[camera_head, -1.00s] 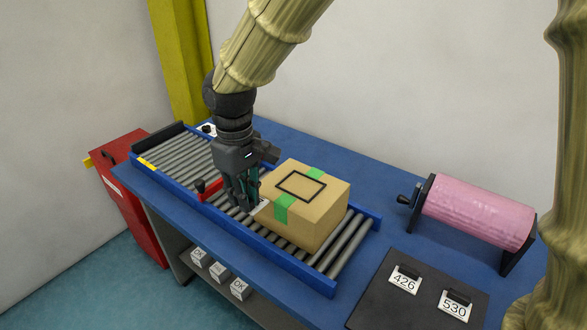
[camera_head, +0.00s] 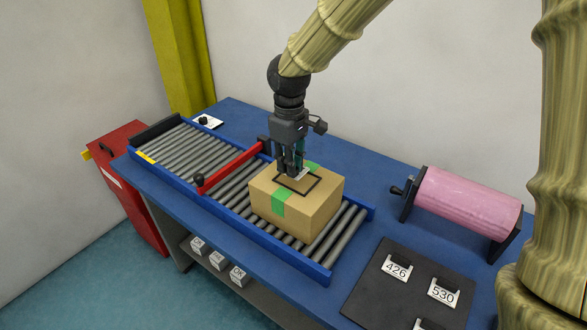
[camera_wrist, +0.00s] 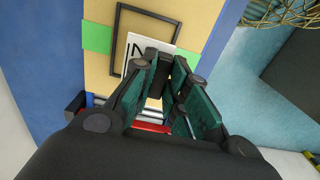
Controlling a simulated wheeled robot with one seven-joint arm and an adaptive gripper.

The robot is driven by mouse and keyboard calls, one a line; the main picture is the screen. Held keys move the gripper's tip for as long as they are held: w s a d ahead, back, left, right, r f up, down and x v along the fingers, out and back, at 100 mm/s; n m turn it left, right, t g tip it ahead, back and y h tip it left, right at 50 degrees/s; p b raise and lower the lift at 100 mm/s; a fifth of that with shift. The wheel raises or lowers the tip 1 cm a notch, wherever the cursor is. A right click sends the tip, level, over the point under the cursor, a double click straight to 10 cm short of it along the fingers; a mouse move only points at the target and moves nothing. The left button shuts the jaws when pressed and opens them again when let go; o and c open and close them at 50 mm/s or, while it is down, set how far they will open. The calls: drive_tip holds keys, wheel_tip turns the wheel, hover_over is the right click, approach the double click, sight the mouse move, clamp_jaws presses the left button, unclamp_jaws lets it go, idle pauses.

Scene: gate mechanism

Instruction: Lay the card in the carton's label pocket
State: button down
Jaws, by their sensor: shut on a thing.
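The carton (camera_head: 315,211) is a brown box with green tape, standing on the roller conveyor. The label pocket (camera_head: 311,188) is a black rectangular frame on the carton's top; it also shows in the wrist view (camera_wrist: 118,32). My gripper (camera_head: 291,174) is above the carton, at the far-left part of the pocket. It is shut on the white card (camera_wrist: 139,46), which has dark print and overlaps the frame in the wrist view. The card's far part is hidden between my fingers, and I cannot tell whether it touches the carton.
A red gate bar (camera_head: 232,166) crosses the conveyor (camera_head: 342,240) just left of the carton. A pink roll (camera_head: 468,204) with a crank stands at the right. A dark board (camera_head: 405,308) holds cards numbered 426 and 530. A red cabinet (camera_head: 130,188) stands at the left.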

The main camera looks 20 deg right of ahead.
drive_tip(key=shift+w+d, duration=0.25)
drive_tip(key=shift+d, duration=0.35)
drive_tip(key=shift+f+p, duration=0.8)
drive_tip(key=shift+f, duration=1)
drive_tip(key=shift+f, duration=0.1)
drive_tip(key=c, duration=1.4)
unclamp_jaws()
wheel_tip(320, 180, up, 12)
drive_tip(key=shift+r+b, duration=0.15)
drive_tip(key=shift+b, duration=0.95)
